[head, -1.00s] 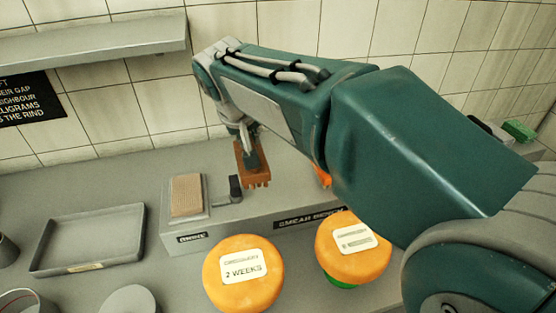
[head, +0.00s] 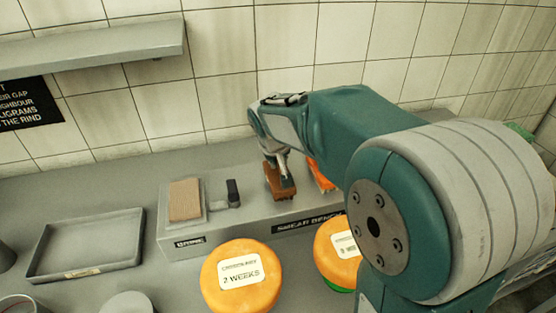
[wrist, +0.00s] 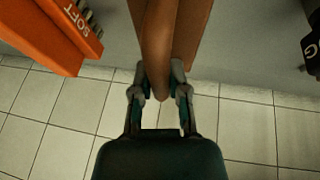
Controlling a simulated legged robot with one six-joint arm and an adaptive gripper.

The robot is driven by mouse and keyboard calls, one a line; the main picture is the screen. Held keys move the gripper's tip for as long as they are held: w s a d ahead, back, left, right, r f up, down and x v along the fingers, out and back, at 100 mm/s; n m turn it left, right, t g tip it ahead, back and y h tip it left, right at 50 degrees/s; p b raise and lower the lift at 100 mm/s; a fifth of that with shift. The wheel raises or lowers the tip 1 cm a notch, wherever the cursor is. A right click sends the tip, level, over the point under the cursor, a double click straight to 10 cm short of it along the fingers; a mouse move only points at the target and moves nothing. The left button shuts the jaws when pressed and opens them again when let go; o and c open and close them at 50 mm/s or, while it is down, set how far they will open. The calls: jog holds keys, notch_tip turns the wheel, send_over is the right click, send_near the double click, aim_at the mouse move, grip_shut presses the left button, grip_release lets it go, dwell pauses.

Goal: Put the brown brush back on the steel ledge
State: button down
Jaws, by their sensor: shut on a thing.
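The brown brush (head: 280,187) is in my gripper (head: 276,163), low over the right part of the raised grey ledge (head: 245,222) labelled SMEAR BENCH. Its bristles point down; I cannot tell whether they touch the ledge. In the wrist view, my gripper (wrist: 159,95) is shut with one finger on each side of the brush's rounded handle (wrist: 157,60). The brown block (wrist: 193,30) extends beyond the handle. An orange brush (head: 320,175) is just right of the brown one, partly behind my arm. It reads SOFT in the wrist view (wrist: 45,35).
A brine pad (head: 185,199) and a small dark-handled item (head: 233,192) sit left on the ledge. Two orange cheese wheels (head: 241,281) (head: 336,249) stand in front. A grey tray (head: 50,245) lies left. A wall shelf (head: 120,42) hangs upper left.

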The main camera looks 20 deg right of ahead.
jog(key=c, duration=0.6)
grip_release()
jog(key=shift+c, duration=0.2)
jog(key=v, duration=1.2)
jog(key=s+d+f+y, duration=0.1)
jog(key=s+f, duration=0.2)
jog(key=s, duration=0.7)
jog(key=s+d+f+t+y, duration=0.1)
jog(key=s+f, duration=0.2)
jog(key=s, duration=0.8)
jog(key=shift+s+f, duration=0.15)
jog(key=shift+f, duration=0.05)
